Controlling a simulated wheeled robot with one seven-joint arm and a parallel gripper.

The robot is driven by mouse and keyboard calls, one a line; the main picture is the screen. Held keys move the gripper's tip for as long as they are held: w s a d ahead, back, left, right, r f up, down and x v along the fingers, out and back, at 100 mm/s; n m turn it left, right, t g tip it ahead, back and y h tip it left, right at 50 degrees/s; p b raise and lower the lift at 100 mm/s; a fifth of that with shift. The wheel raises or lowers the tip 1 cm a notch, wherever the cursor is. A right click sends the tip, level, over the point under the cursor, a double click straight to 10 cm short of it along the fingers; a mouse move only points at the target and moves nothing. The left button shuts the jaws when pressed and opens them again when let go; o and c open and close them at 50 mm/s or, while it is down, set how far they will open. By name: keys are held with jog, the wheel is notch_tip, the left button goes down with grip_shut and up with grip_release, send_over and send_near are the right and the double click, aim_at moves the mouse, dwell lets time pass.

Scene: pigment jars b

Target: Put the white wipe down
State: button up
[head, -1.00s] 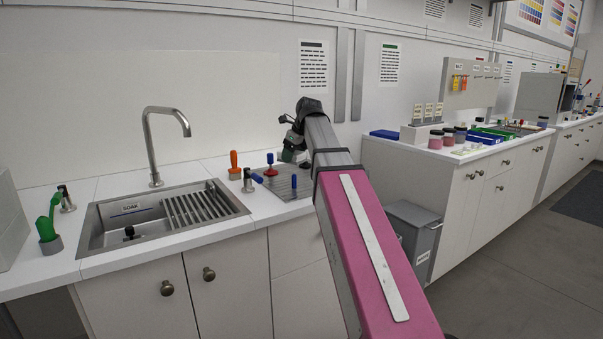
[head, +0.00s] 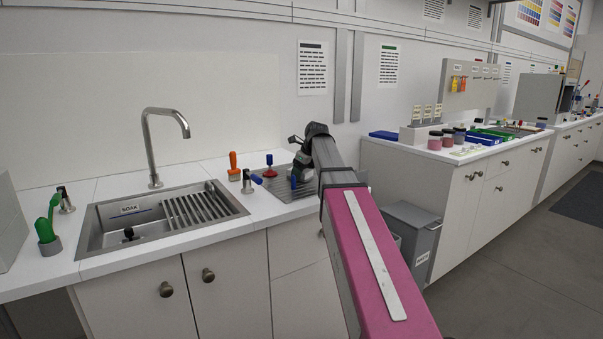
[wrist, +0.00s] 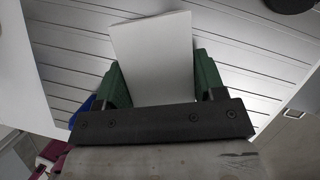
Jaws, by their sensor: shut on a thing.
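My gripper (wrist: 157,85) is shut on the white wipe (wrist: 155,55), which shows as a flat white piece between the green fingers in the wrist view. Behind it in that view is the grey ridged drainboard (wrist: 255,60); I cannot tell whether the wipe touches it. In the head view my gripper (head: 302,177) is low over the drainboard (head: 279,186), right of the sink, and the wipe is hidden there.
A sink (head: 160,215) with a tap (head: 150,150) is to the left. A grey bin (head: 410,238) stands between the counters.

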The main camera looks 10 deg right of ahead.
jog(key=o, duration=0.9)
jog(key=shift+c, duration=0.2)
jog(key=v, duration=1.2)
